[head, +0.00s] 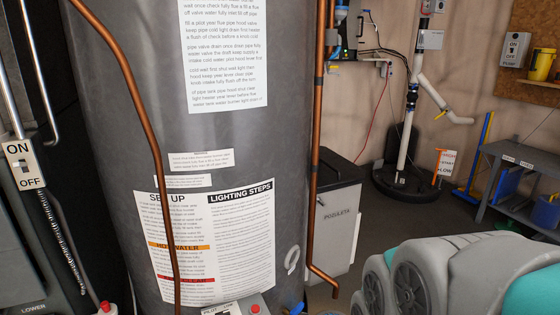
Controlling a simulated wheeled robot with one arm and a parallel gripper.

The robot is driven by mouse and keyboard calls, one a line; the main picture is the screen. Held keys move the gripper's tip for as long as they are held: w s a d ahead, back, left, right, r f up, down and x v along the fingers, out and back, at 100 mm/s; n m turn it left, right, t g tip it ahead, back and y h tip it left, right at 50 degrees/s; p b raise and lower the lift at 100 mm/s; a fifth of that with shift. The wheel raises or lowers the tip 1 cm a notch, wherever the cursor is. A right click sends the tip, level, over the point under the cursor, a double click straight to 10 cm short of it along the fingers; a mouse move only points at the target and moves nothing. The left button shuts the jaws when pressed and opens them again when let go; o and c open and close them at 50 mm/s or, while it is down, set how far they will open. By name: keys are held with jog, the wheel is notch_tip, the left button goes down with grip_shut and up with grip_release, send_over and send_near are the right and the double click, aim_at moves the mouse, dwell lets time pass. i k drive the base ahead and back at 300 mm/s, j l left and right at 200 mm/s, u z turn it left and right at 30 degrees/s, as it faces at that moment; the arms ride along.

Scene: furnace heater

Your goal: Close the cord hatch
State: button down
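No part in the head view can be clearly made out as the cord hatch. A large grey cylindrical water heater (120,120) fills the left and middle, with printed sheets on its front. A control box (238,307) with a red button shows at its base, cut off by the bottom edge. My gripper is not in view. Grey and teal rounded parts at the lower right look like links of my arm, to the right of the heater.
Copper pipes (314,150) run down the heater's front and side. A pale cabinet (338,212) stands behind it. An ON/OFF switch (24,165) is at left. A grey workbench (525,160) with blue bins is at far right. Dark floor shows between the cabinet and bench.

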aim_at(378, 164)
jog(key=i+l, duration=0.2)
jog(key=l, duration=0.2)
jog(key=i+l, duration=0.15)
jog(key=l, duration=0.2)
jog(key=i+l, duration=0.2)
jog(key=l, duration=0.2)
jog(key=i+l, duration=0.2)
jog(key=l, duration=0.15)
jog(key=i+l, duration=0.2)
jog(key=l, duration=0.2)
jog(key=i+l, duration=0.15)
jog(key=l, duration=0.2)
jog(key=i+l, duration=0.2)
jog(key=l, duration=0.2)
jog(key=i+l, duration=0.3)
jog(key=i, duration=0.15)
jog(key=i+l, duration=0.3)
jog(key=i, duration=0.2)
jog(key=i+l, duration=0.25)
jog(key=i, duration=0.2)
jog(key=i+l, duration=0.3)
jog(key=i, duration=0.2)
jog(key=i+l, duration=0.3)
jog(key=i, duration=0.15)
jog(key=i+j, duration=0.25)
jog(key=i, duration=0.25)
jog(key=i+j, duration=0.3)
jog(key=i, duration=0.2)
jog(key=i+j, duration=0.25)
jog(key=i, duration=0.25)
